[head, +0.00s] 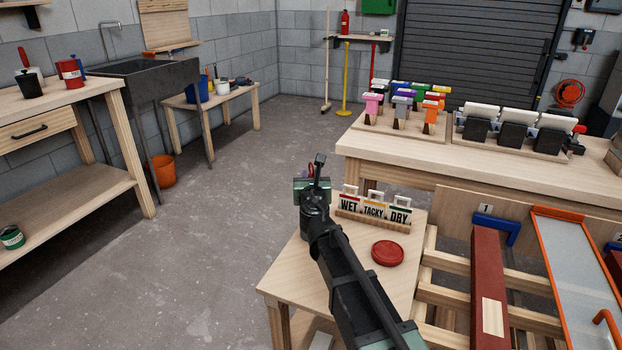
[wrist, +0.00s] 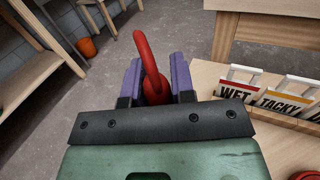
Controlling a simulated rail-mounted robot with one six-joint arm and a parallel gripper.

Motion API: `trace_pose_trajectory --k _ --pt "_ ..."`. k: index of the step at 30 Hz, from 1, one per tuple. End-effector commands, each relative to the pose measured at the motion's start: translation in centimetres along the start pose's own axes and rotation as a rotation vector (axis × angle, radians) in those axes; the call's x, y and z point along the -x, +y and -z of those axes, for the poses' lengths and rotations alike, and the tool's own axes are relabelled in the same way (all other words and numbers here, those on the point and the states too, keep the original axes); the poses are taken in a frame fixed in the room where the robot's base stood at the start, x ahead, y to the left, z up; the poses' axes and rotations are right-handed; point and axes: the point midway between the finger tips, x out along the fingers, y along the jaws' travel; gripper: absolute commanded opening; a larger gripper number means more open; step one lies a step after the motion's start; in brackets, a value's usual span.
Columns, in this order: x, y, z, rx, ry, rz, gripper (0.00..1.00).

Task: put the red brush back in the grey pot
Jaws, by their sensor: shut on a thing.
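My gripper (wrist: 156,84) has purple fingers shut on a red curved handle (wrist: 144,48), which sticks up and forward from between them. I take it for the red brush; its bristles are not visible. In the head view my gripper (head: 309,172) is above the far left part of the low wooden table, mostly behind my own wrist.
WET, TACKY and DRY cards (head: 373,210) and a red disc (head: 387,253) are on the low table (head: 285,277). A red batten (head: 488,265) lies at right. Coloured-handled tools (head: 400,109) stand on the rear bench. Open floor lies left.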

Motion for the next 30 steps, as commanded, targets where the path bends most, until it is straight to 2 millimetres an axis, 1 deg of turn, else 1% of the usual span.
trace_pose_trajectory --k 16,17,21,22,30 --pt "0.0 0.0 1.2 0.000 0.000 0.000 0.00" --pt "0.0 0.0 1.1 0.000 0.000 0.000 0.28" --pt "0.0 0.0 1.1 0.000 0.000 0.000 0.49" --pt "0.0 0.0 1.1 0.000 0.000 0.000 0.53" --pt "0.1 0.0 1.1 0.000 0.000 0.000 0.53"
